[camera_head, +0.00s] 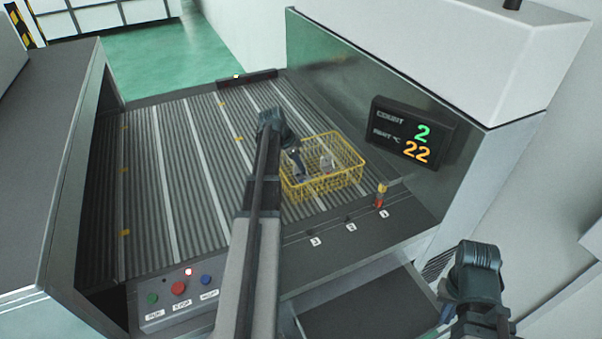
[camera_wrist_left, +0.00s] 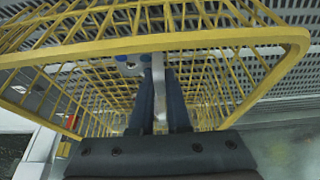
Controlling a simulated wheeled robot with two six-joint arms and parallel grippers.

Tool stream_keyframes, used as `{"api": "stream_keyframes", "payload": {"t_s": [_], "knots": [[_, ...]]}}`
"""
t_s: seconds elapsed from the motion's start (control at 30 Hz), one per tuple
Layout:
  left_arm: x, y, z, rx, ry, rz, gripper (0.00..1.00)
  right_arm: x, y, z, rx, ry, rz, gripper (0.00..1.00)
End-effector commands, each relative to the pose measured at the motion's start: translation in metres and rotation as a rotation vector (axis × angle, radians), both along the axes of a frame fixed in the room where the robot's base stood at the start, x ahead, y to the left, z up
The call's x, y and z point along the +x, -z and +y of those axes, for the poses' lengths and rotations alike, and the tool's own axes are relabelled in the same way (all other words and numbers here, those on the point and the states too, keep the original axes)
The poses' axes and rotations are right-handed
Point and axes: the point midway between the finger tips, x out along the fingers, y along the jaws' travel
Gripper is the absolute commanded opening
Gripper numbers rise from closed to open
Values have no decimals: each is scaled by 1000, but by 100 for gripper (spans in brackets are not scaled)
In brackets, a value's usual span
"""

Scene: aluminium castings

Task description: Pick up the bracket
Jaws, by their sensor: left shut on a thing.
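My left gripper (camera_head: 299,168) reaches down into the yellow wire basket (camera_head: 347,181) from its left side. In the left wrist view, its two dark fingers are shut on a pale grey metal piece (camera_wrist_left: 158,72), which I take to be the bracket. The piece shows as a narrow strip between the fingers, inside the basket's yellow rim (camera_wrist_left: 225,38); its full shape is hidden. Another pale casting (camera_head: 326,163) lies in the basket to the right of the fingers. My right gripper (camera_head: 447,302) is at the lower right, away from the basket; its jaw opening is unclear.
The basket stands on a ribbed grey conveyor bed (camera_head: 180,170) beside a tall wall panel. A display (camera_head: 412,133) reads count 2 and 22. A small red and yellow item (camera_head: 381,195) stands near the front ledge. A button panel (camera_head: 180,289) is at the front left.

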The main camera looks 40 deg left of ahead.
Motion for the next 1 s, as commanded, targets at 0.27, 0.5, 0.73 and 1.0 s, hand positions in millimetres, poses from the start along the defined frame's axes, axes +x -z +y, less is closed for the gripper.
{"api": "stream_keyframes", "payload": {"t_s": [0.27, 0.5, 0.73, 1.0], "knots": [[0, -3, 0, 0, 0, 0, 0, 0, -3, 0, 0, 0, 0, 0], [0, -23, 0, 0, 0, 0, 0, 0, -23, 0, 1, 4, 0, 0], [0, -58, 0, 0, 0, 0, 0, 0, -58, 0, 1, 3, 1, 0], [0, -96, 0, 0, 0, 0, 0, -1, -96, 0, 0, 1, 3, 0]]}}
